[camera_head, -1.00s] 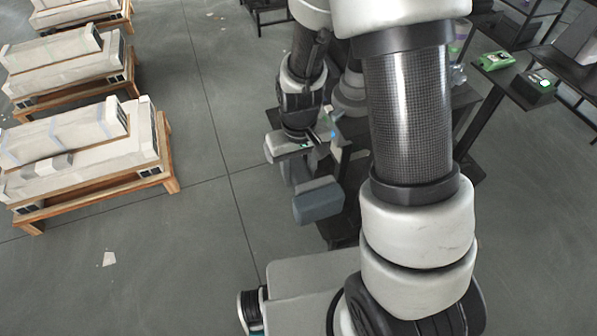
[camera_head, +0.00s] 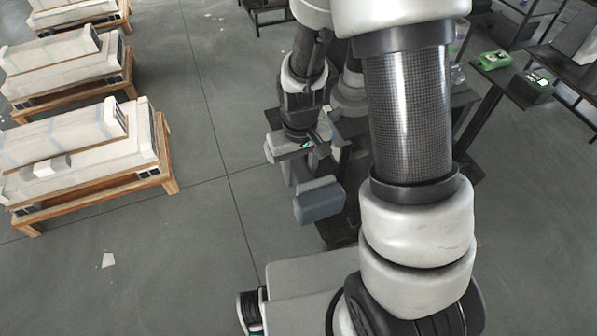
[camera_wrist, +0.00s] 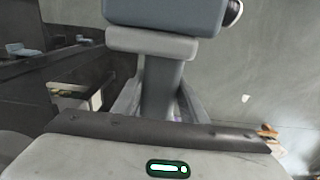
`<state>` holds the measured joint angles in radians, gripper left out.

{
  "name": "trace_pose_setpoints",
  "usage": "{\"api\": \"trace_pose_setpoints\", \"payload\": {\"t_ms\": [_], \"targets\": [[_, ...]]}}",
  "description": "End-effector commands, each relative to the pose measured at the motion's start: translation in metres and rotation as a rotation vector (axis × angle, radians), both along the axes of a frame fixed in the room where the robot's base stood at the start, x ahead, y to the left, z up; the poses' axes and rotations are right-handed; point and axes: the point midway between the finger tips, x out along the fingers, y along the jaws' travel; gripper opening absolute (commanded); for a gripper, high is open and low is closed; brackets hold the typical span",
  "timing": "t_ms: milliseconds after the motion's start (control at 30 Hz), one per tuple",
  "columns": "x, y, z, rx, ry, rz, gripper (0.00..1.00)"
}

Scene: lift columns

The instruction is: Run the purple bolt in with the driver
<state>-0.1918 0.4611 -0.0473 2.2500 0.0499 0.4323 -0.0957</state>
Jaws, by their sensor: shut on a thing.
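My gripper (camera_head: 316,146) is beyond my large arm link, near the middle of the head view. It is shut on the driver, a blue-grey tool whose thick end block (camera_head: 319,203) hangs below and to the right of the jaws. In the wrist view the same driver (camera_wrist: 165,16) fills the top, with a lighter grey collar under the block. Its narrow grip runs down between the fingers of my gripper (camera_wrist: 160,102). The driver's tip is not clear in either view. I cannot make out the purple bolt.
A dark workbench (camera_head: 360,135) stands behind and right of the gripper, partly hidden by my arm. A side table (camera_head: 525,85) carries a green case (camera_head: 494,60) and a dark device. Wooden pallets (camera_head: 100,195) with long pale boxes stand at left.

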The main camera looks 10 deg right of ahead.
Motion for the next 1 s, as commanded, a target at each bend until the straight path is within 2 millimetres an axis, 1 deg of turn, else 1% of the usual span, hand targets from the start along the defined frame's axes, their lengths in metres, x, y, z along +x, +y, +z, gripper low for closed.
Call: {"api": "trace_pose_setpoints", "payload": {"t_ms": [1000], "targets": [[0.0031, -0.0099, 0.001, 0.0, -0.003, -0.001, 0.0]]}}
